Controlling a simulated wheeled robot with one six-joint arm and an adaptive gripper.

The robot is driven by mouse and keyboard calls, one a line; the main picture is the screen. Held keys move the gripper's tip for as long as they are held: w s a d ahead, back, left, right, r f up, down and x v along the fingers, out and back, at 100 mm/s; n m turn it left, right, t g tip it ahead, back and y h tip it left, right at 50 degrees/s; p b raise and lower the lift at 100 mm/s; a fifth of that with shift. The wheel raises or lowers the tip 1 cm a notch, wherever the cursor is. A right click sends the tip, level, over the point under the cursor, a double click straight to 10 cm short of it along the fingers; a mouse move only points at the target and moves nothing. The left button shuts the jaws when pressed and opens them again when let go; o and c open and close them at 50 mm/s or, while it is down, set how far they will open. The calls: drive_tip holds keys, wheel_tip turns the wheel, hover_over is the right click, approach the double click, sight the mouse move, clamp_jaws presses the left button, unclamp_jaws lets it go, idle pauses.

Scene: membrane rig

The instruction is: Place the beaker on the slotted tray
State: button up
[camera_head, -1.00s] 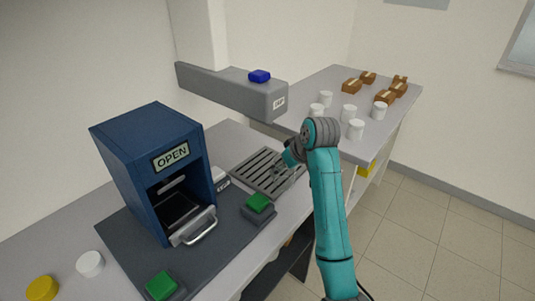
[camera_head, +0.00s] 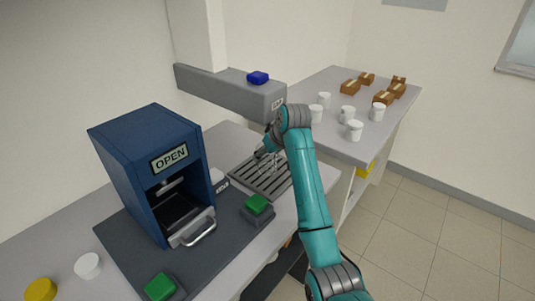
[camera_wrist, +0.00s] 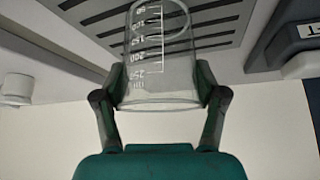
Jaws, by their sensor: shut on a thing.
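The clear glass beaker (camera_wrist: 160,60) with white volume marks is between the two fingers of my gripper (camera_wrist: 160,92) in the wrist view. The fingers are shut on its sides. The slotted tray (camera_head: 249,177) is a grey grille on the bench under the overhanging arm; its slots also show behind the beaker in the wrist view (camera_wrist: 225,28). In the head view my gripper (camera_head: 266,160) is over the tray, and the beaker shows only faintly there. I cannot tell whether the beaker's base touches the tray.
A blue box marked OPEN (camera_head: 150,170) with an open drawer stands left. A grey overhang (camera_head: 230,92) with a blue button (camera_head: 258,77) is above the tray. A green button (camera_head: 258,204) sits in front. White cups (camera_head: 354,130) and brown boxes (camera_head: 350,87) stand on the back table.

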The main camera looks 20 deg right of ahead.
drive_tip(key=shift+f, duration=0.1)
drive_tip(key=o, duration=1.2)
drive_tip(key=shift+c, duration=0.2)
drive_tip(key=s+d, duration=0.1)
drive_tip(key=s, duration=0.3)
drive_tip(key=s+d, duration=0.1)
drive_tip(key=s, duration=0.3)
drive_tip(key=s+d+r, duration=0.1)
drive_tip(key=s+d, duration=0.1)
drive_tip(key=s, duration=0.2)
drive_tip(key=shift+r, duration=0.1)
